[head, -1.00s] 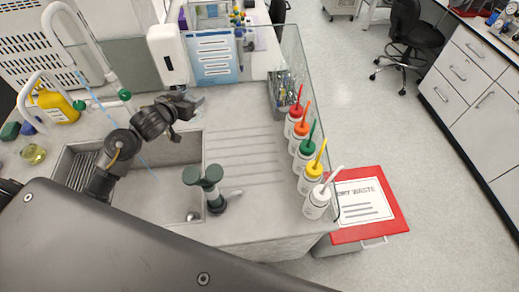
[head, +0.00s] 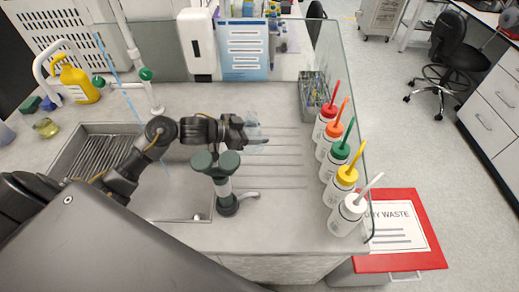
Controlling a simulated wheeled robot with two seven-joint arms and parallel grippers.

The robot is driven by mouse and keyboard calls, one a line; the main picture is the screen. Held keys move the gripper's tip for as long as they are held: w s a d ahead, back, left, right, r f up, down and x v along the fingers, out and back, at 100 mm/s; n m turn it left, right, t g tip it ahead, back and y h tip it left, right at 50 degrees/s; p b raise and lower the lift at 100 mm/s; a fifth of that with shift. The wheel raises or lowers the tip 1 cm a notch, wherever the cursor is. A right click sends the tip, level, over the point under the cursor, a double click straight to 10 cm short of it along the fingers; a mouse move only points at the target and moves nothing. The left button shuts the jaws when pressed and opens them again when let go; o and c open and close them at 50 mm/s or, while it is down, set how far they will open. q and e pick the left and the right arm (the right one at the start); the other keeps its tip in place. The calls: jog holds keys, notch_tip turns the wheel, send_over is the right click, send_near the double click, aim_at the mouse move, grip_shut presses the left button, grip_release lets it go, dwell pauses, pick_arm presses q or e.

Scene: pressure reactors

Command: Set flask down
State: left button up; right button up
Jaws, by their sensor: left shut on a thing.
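The flask (head: 253,119) is clear glass and hard to make out. It shows at the fingers of my left gripper (head: 254,137), over the grooved drainboard to the right of the sink. My left gripper is shut on it, and the gripper partly hides it. I cannot tell whether the flask's base touches the drainboard. My right gripper is not in view.
A green-topped tap (head: 224,181) stands just in front of the gripper. Several wash bottles (head: 348,214) line the drainboard's right edge by a glass panel. A wire basket (head: 313,96) stands behind them. The sink (head: 180,195) is at left. The front drainboard is clear.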

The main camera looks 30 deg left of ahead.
pick_arm(q)
notch_tip(320, 180, down, 7)
jog(key=shift+f, duration=0.35)
dwell(0.3)
jog(key=shift+f, duration=0.15)
jog(key=o, duration=1)
jog(key=shift+o, duration=0.2)
